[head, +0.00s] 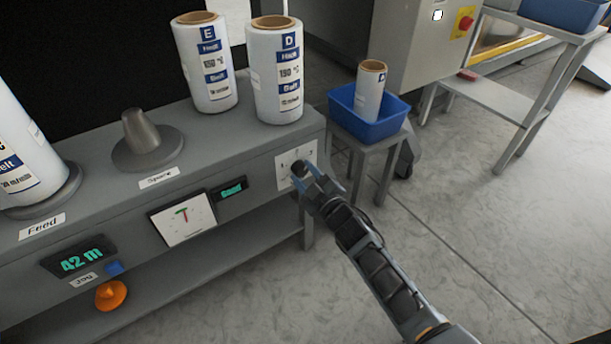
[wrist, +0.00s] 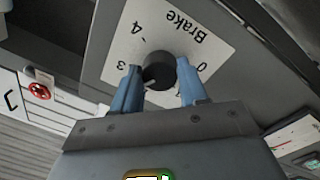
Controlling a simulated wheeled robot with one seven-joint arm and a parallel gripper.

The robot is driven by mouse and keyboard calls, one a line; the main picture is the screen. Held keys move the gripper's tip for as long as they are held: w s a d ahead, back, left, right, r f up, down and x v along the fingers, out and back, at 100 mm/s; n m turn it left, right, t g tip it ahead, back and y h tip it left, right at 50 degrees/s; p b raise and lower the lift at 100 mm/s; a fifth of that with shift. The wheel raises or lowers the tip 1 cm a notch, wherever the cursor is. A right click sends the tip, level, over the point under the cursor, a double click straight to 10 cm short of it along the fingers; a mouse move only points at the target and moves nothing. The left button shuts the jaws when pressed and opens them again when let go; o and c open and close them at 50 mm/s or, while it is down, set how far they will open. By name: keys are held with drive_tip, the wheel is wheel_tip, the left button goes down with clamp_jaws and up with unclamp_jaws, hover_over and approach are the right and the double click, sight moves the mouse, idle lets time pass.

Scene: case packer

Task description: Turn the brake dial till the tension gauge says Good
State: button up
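The brake dial (head: 299,169) is a black round knob on a white plate (wrist: 125,60) marked "Brake" with numbers, on the front of the grey bench. My gripper (head: 309,181) is at the dial. In the wrist view its two blue fingers (wrist: 160,84) sit on either side of the dial (wrist: 158,68) and appear to touch it. A light pointer mark on the dial is partly hidden near the left finger. The tension gauge (head: 190,222) has a white face with a red and green mark. The small display (head: 232,190) beside it shows green text that looks like "Good".
Film rolls E (head: 205,65) and D (head: 276,75) stand on the bench above the dial. A blue bin (head: 350,121) with another roll is on a stool to the right. A "42 m" display (head: 80,257) and an orange knob (head: 111,295) are at left.

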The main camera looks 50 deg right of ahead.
drive_tip(key=o, duration=0.5)
drive_tip(key=shift+c, duration=0.2)
drive_tip(key=v, duration=0.7)
drive_tip(key=shift+s+p, duration=0.4)
drive_tip(key=shift+a+f, duration=0.1)
drive_tip(key=shift+a, duration=0.05)
